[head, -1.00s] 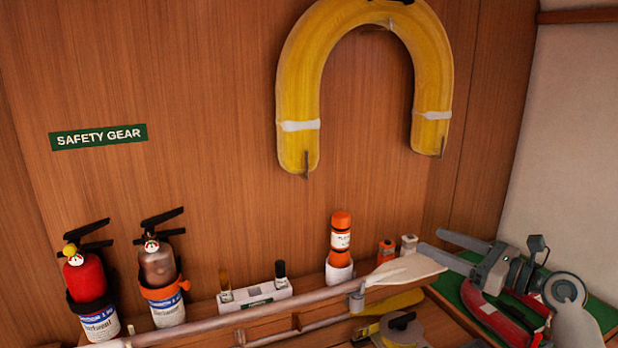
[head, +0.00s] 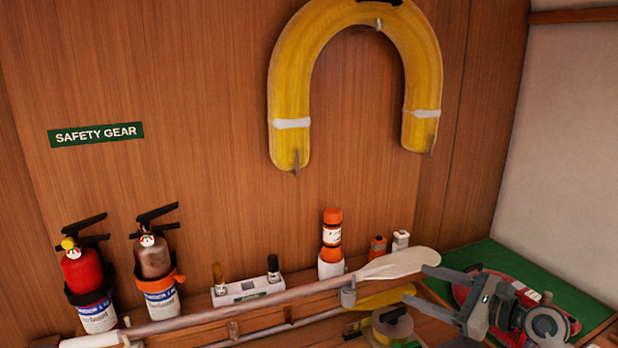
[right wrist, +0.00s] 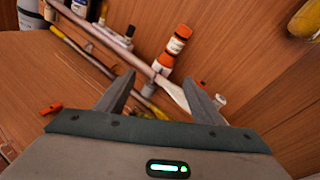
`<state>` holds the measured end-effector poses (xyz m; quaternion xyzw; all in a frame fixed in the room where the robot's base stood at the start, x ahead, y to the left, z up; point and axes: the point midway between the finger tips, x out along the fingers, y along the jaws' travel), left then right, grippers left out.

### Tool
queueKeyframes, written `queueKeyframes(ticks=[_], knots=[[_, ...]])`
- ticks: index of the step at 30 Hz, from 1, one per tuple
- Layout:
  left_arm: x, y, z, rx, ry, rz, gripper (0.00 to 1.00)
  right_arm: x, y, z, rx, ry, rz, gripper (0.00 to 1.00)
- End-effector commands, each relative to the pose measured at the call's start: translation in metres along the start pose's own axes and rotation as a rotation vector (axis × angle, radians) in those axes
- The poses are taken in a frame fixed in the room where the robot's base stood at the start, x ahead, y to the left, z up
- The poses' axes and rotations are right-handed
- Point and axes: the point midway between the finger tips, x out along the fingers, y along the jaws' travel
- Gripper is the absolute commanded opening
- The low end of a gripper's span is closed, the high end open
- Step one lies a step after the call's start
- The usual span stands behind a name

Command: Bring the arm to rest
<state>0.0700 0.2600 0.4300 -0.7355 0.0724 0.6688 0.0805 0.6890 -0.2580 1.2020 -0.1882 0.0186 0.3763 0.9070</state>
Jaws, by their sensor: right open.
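My right gripper (head: 416,284) is at the lower right of the head view, its fingers pointing left. It is open, with nothing seen held between its fingers. The right wrist view shows the two spread fingers (right wrist: 161,80), with the paddles and the orange-capped canister beyond them. My left gripper is not in view.
A white-bladed paddle (head: 398,264) lies along the shelf close to my right gripper. A tape roll (head: 392,326) is below. A red item (head: 500,285) lies on a green mat (head: 565,290) behind my arm. Two extinguishers (head: 82,268) (head: 155,262) and an orange-capped canister (head: 331,236) stand along the wall.

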Motion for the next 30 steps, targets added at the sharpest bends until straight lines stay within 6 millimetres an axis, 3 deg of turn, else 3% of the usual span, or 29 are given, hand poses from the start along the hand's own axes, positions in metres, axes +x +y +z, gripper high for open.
queueKeyframes(ticks=[5, 14, 21, 27, 30], knots=[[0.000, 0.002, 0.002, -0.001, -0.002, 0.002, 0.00, 0.003, 0.051, -0.045, -0.217, 0.106, 0.052, 0.62], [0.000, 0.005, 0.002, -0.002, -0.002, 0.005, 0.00, -0.021, 0.181, -0.145, -0.825, 0.339, 0.280, 0.62], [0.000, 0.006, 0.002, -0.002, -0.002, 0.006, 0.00, -0.071, 0.276, -0.201, -1.301, 0.451, 0.566, 0.62], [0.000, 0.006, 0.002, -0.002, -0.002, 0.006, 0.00, -0.126, 0.342, -0.227, -1.638, 0.477, 0.852, 0.62], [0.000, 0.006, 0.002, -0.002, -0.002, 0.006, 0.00, -0.149, 0.362, -0.232, -1.753, 0.471, 0.972, 0.62]])
